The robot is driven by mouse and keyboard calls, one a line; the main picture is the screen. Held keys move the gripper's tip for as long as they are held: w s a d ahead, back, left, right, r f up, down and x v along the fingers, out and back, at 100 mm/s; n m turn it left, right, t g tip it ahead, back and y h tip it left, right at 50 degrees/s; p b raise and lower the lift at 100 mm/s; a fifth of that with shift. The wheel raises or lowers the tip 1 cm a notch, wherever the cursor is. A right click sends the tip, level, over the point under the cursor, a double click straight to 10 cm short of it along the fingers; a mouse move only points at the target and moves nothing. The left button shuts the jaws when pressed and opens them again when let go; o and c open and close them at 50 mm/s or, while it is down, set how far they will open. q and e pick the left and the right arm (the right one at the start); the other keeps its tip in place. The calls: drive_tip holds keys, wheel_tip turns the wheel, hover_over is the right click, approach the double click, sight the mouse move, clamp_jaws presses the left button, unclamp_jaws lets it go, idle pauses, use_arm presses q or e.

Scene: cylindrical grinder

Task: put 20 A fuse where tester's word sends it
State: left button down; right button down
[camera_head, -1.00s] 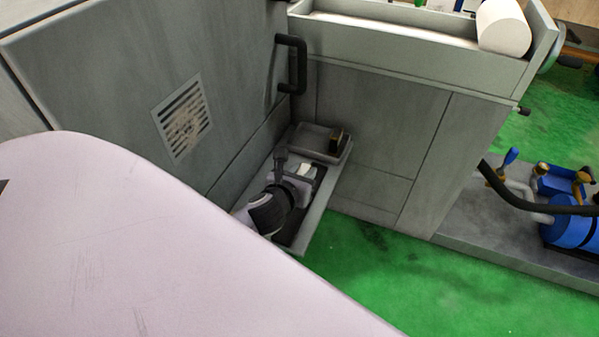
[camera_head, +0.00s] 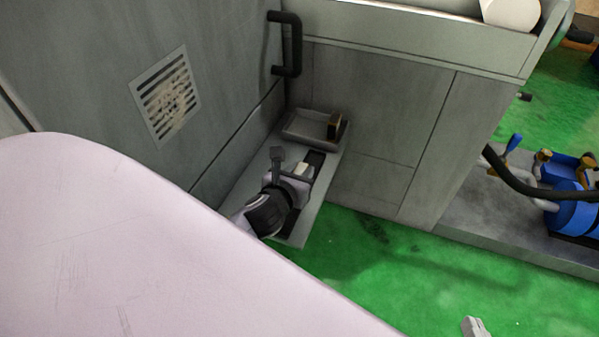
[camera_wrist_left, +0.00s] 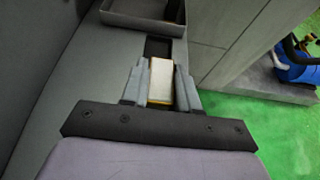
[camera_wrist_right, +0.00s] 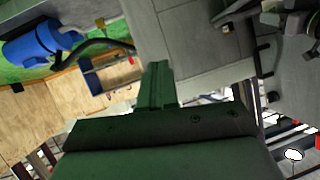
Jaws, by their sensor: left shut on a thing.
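My left gripper (camera_head: 300,171) is shut on a small pale block with yellowish edges (camera_wrist_left: 161,80). It is above a grey ledge (camera_wrist_left: 75,98) beside the machine wall. I cannot read any marking on the block, nor tell whether it is the 20 A fuse. A shallow grey tray (camera_head: 296,128) lies just beyond the gripper, with a small dark and brass-coloured block (camera_head: 334,126) at its right side. The tray's near part also shows in the left wrist view (camera_wrist_left: 120,18). My right gripper (camera_wrist_right: 158,68) has its fingers together, with nothing visible between them. No tester's word is legible.
A black handle (camera_head: 293,45) and a vent grille (camera_head: 166,98) are on the machine wall. A grey cabinet (camera_head: 375,120) stands right of the tray. A blue motor-like unit (camera_head: 573,210) sits on a plinth at the right. Green floor (camera_head: 370,270) is open in front.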

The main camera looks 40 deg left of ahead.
use_arm(q)
drive_tip(key=shift+f, duration=0.15)
drive_tip(key=c, duration=0.8)
unclamp_jaws()
drive_tip(key=shift+c, duration=0.2)
drive_tip(key=shift+s+r, duration=0.1)
drive_tip(key=shift+r, duration=0.1)
drive_tip(key=p+v, duration=0.4)
drive_tip(key=v, duration=0.7)
drive_tip(key=s+d+n+h, duration=0.1)
drive_tip(key=d+n, duration=0.3)
drive_tip(key=n, duration=0.6)
drive_tip(key=s+d+n+g+h, duration=0.1)
drive_tip(key=s+d+n+h, duration=0.1)
drive_tip(key=n, duration=0.8)
drive_tip(key=s+d+n+h, duration=0.2)
drive_tip(key=d+n+h, duration=0.2)
drive_tip(key=n, duration=0.6)
drive_tip(key=d, duration=0.2)
drive_tip(key=shift+d, duration=0.25)
use_arm(e)
drive_tip(key=d, duration=0.1)
drive_tip(key=h, duration=0.1)
drive_tip(key=s+d, duration=0.1)
drive_tip(key=shift+d+r+n, duration=0.25)
drive_tip(key=shift+d+n, duration=0.05)
drive_tip(key=shift+d, duration=0.05)
